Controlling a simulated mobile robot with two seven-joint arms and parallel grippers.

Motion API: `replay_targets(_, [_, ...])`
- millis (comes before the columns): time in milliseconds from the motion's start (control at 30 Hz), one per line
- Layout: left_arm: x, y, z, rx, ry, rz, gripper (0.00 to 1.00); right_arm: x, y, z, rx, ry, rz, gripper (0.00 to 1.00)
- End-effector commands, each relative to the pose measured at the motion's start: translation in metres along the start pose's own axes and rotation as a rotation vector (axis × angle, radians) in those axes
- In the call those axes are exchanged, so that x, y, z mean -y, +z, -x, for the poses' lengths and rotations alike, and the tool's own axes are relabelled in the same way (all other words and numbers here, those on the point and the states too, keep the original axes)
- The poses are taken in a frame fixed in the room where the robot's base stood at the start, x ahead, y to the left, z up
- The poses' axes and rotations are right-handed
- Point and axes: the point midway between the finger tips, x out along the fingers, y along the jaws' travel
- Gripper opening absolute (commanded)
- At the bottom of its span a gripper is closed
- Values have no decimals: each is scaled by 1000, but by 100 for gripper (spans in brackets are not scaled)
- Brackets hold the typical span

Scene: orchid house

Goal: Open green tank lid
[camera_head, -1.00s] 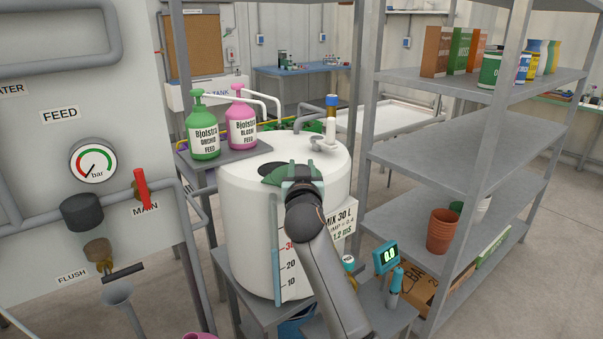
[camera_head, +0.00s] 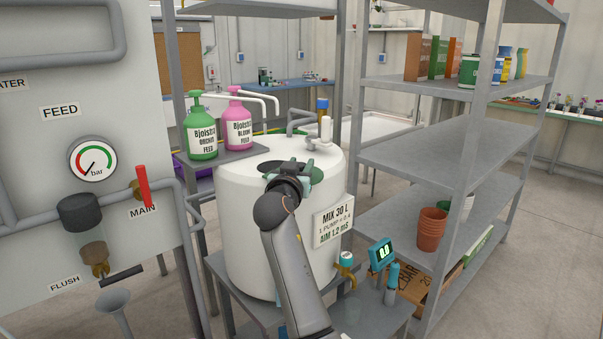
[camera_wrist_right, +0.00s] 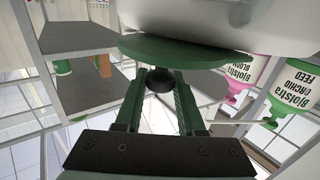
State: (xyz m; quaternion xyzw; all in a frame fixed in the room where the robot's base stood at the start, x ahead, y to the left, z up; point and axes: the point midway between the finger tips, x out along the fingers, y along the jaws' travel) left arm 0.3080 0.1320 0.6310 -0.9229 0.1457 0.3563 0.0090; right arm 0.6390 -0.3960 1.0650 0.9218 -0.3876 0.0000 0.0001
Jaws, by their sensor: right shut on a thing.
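The white tank (camera_head: 250,225) stands on a grey stand in the middle of the head view. Its green lid (camera_head: 316,174) is at the tank top, beside a dark opening (camera_head: 269,166) that shows partly uncovered. In the right wrist view the lid (camera_wrist_right: 200,50) is a green disc with a black knob (camera_wrist_right: 158,79). My right gripper (camera_head: 299,172) is shut on this knob; its green fingers (camera_wrist_right: 158,92) lie on either side of it. The gripper hides part of the lid in the head view. My left gripper is not in view.
A green bottle (camera_head: 201,140) and a pink bottle (camera_head: 238,130) stand on a small shelf behind left of the tank. A white fitting (camera_head: 325,135) rises from the tank top. A grey shelf rack (camera_head: 440,150) is close on the right. The feed panel (camera_head: 60,200) is at left.

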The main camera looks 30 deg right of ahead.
Motion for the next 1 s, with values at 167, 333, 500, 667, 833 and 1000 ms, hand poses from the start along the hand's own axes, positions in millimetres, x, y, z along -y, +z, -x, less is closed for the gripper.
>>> replay_targets(167, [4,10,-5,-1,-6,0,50,2,2,2,-1,49,-2,0])
replay_targets(333, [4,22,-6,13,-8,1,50,3,2,4,0,87,-2,0])
replay_targets(500, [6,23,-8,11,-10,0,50,3,0,5,-2,109,-2,0])
replay_targets(667, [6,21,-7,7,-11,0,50,3,0,5,-1,116,-1,0])
replay_targets(833, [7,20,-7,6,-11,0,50,3,0,5,-1,116,-1,0])
replay_targets(1000, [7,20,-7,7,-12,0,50,3,-1,5,-1,115,-1,44])
